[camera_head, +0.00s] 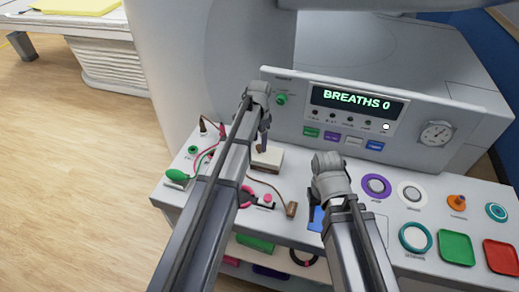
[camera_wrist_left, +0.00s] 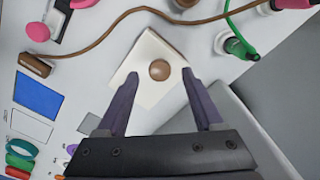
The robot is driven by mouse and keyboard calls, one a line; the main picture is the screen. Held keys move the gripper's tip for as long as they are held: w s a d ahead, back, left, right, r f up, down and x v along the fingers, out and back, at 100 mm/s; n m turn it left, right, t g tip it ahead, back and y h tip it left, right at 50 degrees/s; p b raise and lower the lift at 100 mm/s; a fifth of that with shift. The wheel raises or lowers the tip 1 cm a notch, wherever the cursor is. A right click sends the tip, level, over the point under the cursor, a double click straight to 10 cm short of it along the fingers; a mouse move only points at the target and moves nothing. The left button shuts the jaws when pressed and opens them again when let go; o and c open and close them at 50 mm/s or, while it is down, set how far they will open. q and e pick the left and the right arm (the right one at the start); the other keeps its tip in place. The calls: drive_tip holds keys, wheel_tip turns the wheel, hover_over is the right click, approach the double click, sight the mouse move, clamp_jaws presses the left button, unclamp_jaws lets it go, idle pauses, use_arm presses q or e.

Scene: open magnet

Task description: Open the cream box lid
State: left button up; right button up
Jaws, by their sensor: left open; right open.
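The cream box (camera_head: 268,159) stands on the white console top, partly hidden behind my left gripper (camera_head: 264,138) in the head view. In the left wrist view the cream lid (camera_wrist_left: 147,50) shows from above, with a round brown knob (camera_wrist_left: 159,70) on it. The lid looks closed. My left gripper (camera_wrist_left: 160,80) is open, its two fingers pointing at the box with the knob between them in the picture. I cannot tell its height above the knob. My right gripper (camera_head: 318,197) is open, to the right of the box and above the console.
A brown cord ends in a brown block (camera_head: 291,209) near the box. A blue square (camera_wrist_left: 38,93) lies close by. A purple ring (camera_head: 376,186), a green tray (camera_head: 456,248) and a red tray (camera_head: 502,257) are to the right. The display panel (camera_head: 355,103) rises behind.

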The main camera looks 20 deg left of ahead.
use_arm(q)
drive_tip(key=shift+f+b, duration=0.4)
drive_tip(key=shift+f, duration=0.4)
clamp_jaws()
idle(0.9)
